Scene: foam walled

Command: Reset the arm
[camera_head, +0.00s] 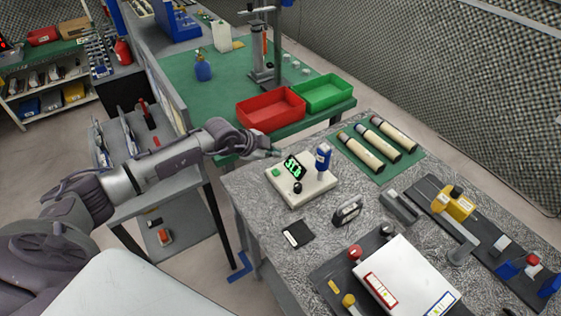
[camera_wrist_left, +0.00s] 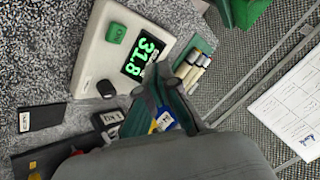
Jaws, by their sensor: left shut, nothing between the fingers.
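My left arm reaches in from the left in the head view. Its gripper (camera_head: 268,153) is shut and empty, in the air just left of a white device (camera_head: 312,190) on the grey table. In the left wrist view the shut fingers (camera_wrist_left: 165,78) show in front of the same device (camera_wrist_left: 88,60), near its lit green display (camera_wrist_left: 145,55) reading 31.8. The device has a green button (camera_wrist_left: 116,33) and a black knob (camera_wrist_left: 106,89). A blue and white bottle (camera_head: 323,157) stands at the device's right edge. My right gripper is not in view.
A red bin (camera_head: 270,110) and a green bin (camera_head: 328,94) stand on the green table behind. Several tubes (camera_head: 380,140) lie on a green mat to the right. A black card (camera_head: 293,234) and a grey-black block (camera_head: 347,211) lie in front of the device.

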